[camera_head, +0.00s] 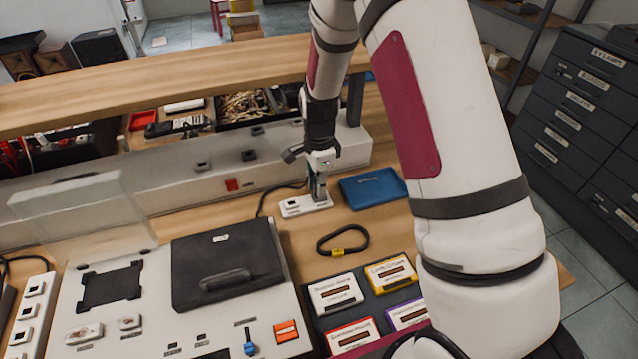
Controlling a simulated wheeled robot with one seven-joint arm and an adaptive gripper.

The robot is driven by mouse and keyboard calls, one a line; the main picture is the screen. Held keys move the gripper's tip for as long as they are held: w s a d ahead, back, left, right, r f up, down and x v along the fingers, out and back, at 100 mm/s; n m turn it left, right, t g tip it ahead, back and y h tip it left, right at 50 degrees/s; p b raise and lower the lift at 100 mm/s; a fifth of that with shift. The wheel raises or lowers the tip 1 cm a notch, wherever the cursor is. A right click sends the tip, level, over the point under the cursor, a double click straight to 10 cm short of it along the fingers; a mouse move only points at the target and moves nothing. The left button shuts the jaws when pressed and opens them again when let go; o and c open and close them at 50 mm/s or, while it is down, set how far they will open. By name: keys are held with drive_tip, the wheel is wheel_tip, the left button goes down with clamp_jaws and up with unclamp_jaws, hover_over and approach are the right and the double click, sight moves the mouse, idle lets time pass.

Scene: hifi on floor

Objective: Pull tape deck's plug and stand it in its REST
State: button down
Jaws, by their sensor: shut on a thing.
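My gripper (318,187) points down over a small white block (292,208) on the wooden bench, at the middle of the picture. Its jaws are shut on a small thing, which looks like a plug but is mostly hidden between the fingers. A black cable (268,200) runs from beside the fingers down to the left, behind the black-lidded unit (228,262). The held thing is upright at the right part of the block; I cannot tell whether it is seated in it or just above. The block's label is too small to read.
A blue case (372,188) lies close right of the block. A black loop with a yellow tag (342,241) and a tray of labelled cards (312,322) lie in front. A long grey trunk (180,190) with sockets and a raised shelf (170,85) stand behind. A white socket strip (34,312) is at left.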

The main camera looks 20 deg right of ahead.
drive_tip(key=shift+f, duration=0.45)
idle(0.5)
drive_tip(key=c, duration=1.4)
unclamp_jaws()
drive_tip(key=shift+c, duration=0.2)
drive_tip(key=shift+r, duration=0.1)
wheel_tip(320, 180, up, 17)
drive_tip(key=p, duration=0.2)
